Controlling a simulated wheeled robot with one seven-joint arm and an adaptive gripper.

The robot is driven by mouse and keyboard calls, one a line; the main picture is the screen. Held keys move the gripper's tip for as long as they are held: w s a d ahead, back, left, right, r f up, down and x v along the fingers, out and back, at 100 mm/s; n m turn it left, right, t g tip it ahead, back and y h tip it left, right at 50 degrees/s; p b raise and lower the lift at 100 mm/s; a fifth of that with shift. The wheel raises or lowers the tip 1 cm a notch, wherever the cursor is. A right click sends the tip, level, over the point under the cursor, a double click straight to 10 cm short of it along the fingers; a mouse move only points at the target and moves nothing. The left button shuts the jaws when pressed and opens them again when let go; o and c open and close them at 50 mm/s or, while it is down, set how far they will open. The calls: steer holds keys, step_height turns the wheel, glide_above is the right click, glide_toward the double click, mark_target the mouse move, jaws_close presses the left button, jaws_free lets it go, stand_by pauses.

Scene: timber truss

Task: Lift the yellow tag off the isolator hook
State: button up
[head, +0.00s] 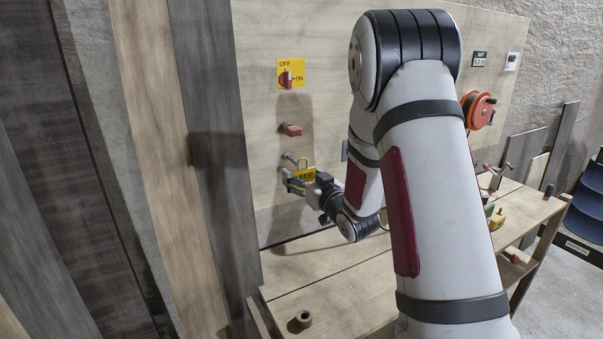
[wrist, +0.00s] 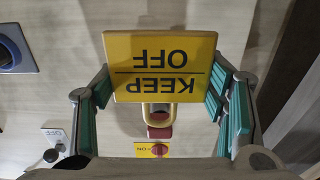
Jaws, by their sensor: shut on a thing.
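The yellow tag (head: 306,173), lettered KEEP OFF, hangs by the board below the red handle, a small loop at its top. In the wrist view the tag (wrist: 163,62) appears upside down and close up, between the teal finger pads. My gripper (head: 294,183) is shut on the tag; the fingers (wrist: 162,88) flank its sides in the wrist view. The grey isolator hook (head: 288,157) sticks out of the board just beside the tag's loop. Whether the loop is still around the hook I cannot tell.
A red block (head: 291,129) juts out above the hook, below the yellow OFF/ON switch plate (head: 298,64). An orange reel (head: 479,109) is on the board at the right.

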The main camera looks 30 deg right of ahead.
mark_target(303, 176)
steer(key=shift+s+p, duration=0.95)
steer(key=shift+s, duration=1.1)
